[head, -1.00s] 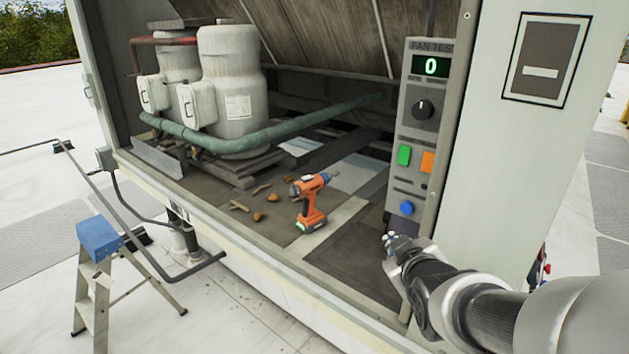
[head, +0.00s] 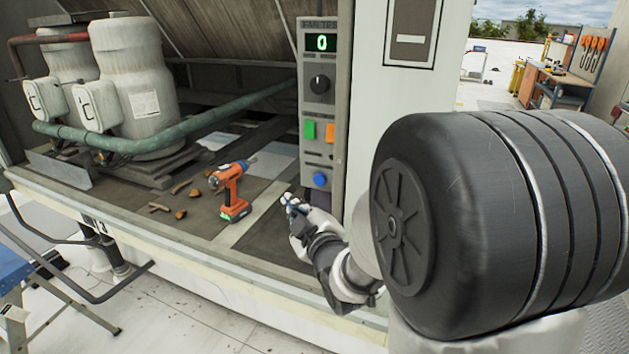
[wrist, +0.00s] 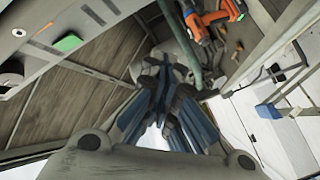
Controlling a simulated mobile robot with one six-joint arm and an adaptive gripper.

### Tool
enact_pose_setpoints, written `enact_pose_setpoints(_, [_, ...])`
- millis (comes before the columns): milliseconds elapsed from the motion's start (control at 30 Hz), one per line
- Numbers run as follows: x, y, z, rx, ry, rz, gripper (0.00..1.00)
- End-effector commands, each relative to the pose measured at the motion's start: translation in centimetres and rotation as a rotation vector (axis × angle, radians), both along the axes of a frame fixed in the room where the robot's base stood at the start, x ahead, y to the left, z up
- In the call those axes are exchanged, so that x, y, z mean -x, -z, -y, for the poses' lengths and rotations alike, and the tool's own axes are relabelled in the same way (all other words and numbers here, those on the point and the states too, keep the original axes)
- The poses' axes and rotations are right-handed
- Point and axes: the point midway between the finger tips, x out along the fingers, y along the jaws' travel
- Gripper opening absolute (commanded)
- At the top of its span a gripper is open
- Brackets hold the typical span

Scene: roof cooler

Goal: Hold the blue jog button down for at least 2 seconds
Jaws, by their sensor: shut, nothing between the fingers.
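The blue jog button (head: 319,180) is a round knob low on the grey fan test panel (head: 341,120) in the head view. The panel's display (head: 321,43) reads a green 0. My gripper (head: 290,201) is to the left of and a little below the blue button in the head view, apart from it as far as I can tell. Its fingers are closed with nothing between them, and the shut gripper also shows in the wrist view (wrist: 165,75). The blue button cannot be made out in the wrist view.
A green button (head: 310,131) and an orange button (head: 330,132) sit above the blue one, under a black dial (head: 320,84). An orange drill (head: 231,190) stands on the cooler floor near brown debris. A green pipe (head: 190,130) crosses behind. A stepladder (head: 30,290) stands at left.

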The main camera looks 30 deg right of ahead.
Motion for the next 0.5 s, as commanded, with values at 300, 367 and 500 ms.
enact_pose_setpoints(300, [-2.3,-0.2,3.0,-0.001,0.003,-0.003,0.00])
enact_pose_setpoints(367, [-2.8,-0.2,3.7,-0.001,0.003,-0.003,0.00])
enact_pose_setpoints(500, [-3.9,-0.1,5.2,0.000,0.002,0.001,0.00])
